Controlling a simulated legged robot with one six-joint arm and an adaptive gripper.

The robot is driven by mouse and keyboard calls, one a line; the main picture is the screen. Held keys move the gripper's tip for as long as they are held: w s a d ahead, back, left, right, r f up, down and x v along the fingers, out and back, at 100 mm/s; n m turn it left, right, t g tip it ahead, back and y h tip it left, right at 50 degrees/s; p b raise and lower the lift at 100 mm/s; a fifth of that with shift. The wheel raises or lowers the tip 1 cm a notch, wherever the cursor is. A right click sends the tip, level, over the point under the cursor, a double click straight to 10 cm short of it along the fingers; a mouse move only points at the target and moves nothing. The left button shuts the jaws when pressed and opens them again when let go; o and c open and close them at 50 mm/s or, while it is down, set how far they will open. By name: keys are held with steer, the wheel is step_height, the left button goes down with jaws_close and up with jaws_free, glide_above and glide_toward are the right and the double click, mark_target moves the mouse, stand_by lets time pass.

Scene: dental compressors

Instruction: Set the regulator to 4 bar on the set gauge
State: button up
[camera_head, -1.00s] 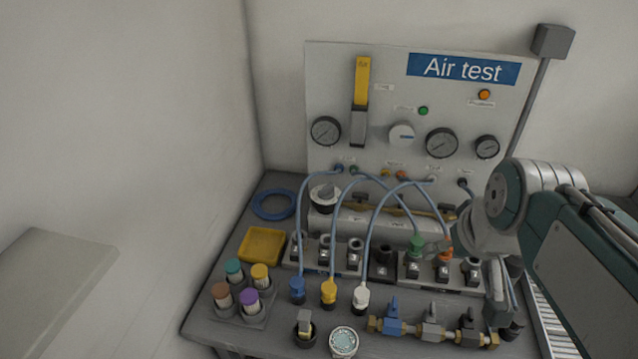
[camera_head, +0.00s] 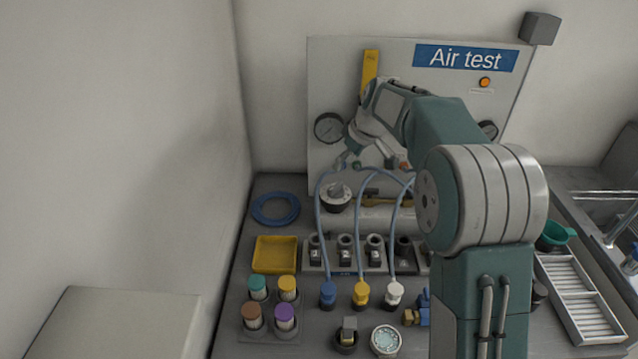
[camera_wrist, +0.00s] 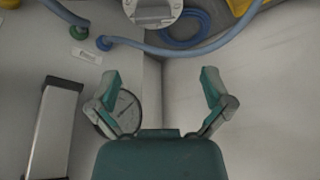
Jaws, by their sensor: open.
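A round knob with a black base and pale grey top (camera_head: 337,196) stands on the bench below the panel, possibly the regulator. Its pale top (camera_wrist: 153,9) shows at the wrist view's upper edge. A round gauge (camera_head: 328,128) is at the panel's left; it shows partly behind a finger in the wrist view (camera_wrist: 126,110). I cannot read its value or confirm it is the set gauge. My gripper (camera_head: 369,162) is open and empty before the panel, above and right of the knob; its spread fingers show in the wrist view (camera_wrist: 160,82). My arm hides the middle gauge and the white panel dial.
Blue hoses (camera_head: 320,220) arch from the panel to coloured fittings at the bench front. A blue hose coil (camera_head: 275,208), a yellow tray (camera_head: 275,254) and several capped vials (camera_head: 270,305) are at left. A slotted rack (camera_head: 580,298) is at right.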

mark_target(335, 185)
steer(key=f, duration=0.1)
steer(key=w+f, duration=0.1)
steer(key=f, duration=0.1)
steer(key=d+f, duration=0.1)
steer(key=shift+w+f, duration=0.2)
steer(key=shift+w, duration=0.1)
steer(key=a+f, duration=0.1)
steer(key=w+a+f, duration=0.1)
steer(key=f, duration=0.1)
steer(key=a+f, duration=0.2)
steer(key=shift+w+f, duration=0.1)
steer(key=shift+w, duration=0.1)
steer(key=shift+w+f, duration=0.1)
steer(key=shift+f, duration=0.2)
steer(key=shift+d+f, duration=0.1)
steer(key=shift+d, duration=0.6)
steer(key=shift+a, duration=0.3)
steer(key=c, duration=1)
steer(key=shift+a, duration=0.15)
steer(key=shift+c, duration=0.2)
